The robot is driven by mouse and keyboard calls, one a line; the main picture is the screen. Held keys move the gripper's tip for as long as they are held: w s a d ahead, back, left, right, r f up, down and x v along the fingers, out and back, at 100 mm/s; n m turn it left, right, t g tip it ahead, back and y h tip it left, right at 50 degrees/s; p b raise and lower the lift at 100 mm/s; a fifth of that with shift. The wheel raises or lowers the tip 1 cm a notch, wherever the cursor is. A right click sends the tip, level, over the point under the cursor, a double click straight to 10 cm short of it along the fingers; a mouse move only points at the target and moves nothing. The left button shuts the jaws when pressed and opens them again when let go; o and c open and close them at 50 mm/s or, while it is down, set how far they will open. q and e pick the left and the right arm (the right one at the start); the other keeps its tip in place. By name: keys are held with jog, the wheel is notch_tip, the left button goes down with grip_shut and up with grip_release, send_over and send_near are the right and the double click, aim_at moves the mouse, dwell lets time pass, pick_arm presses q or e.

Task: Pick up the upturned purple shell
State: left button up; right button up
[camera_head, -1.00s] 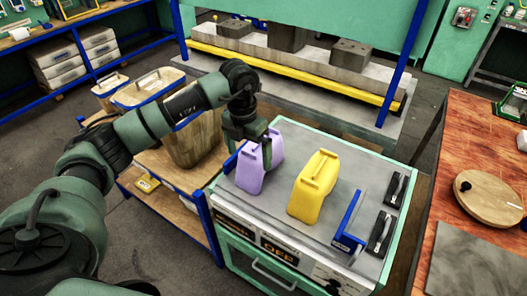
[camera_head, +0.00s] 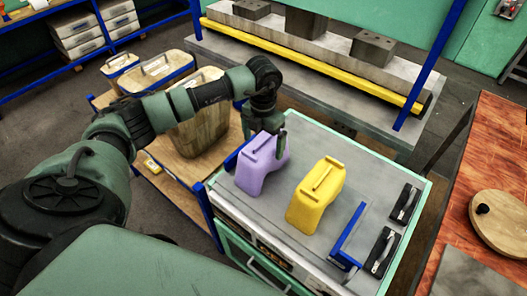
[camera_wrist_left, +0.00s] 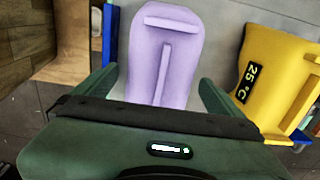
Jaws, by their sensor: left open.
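The purple shell (camera_head: 258,166) lies on the grey top of the bench unit, its ridged side facing up. My left gripper (camera_head: 265,128) is above its far end, with the fingers pointing down. In the left wrist view the purple shell (camera_wrist_left: 163,55) lies ahead and between the two open fingers of my left gripper (camera_wrist_left: 158,88). Its near end is hidden behind the gripper body. I cannot tell whether the fingers touch it. My right gripper is not in view.
A yellow shell (camera_head: 319,195) stands close to the right of the purple one. A blue bracket (camera_head: 349,235) and black handles (camera_head: 404,203) are further right. A blue strip (camera_head: 238,152) borders the left side. A wooden table (camera_head: 480,150) stands at right.

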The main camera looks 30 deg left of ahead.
pick_arm(q)
notch_tip(320, 180, down, 2)
jog(key=shift+f, duration=0.15)
jog(key=shift+w+f+p, duration=0.1)
jog(key=shift+f+p, duration=0.2)
jog(key=shift+f, duration=0.05)
jog(key=c, duration=1.9)
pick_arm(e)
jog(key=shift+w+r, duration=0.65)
pick_arm(q)
jog(key=shift+r, duration=0.15)
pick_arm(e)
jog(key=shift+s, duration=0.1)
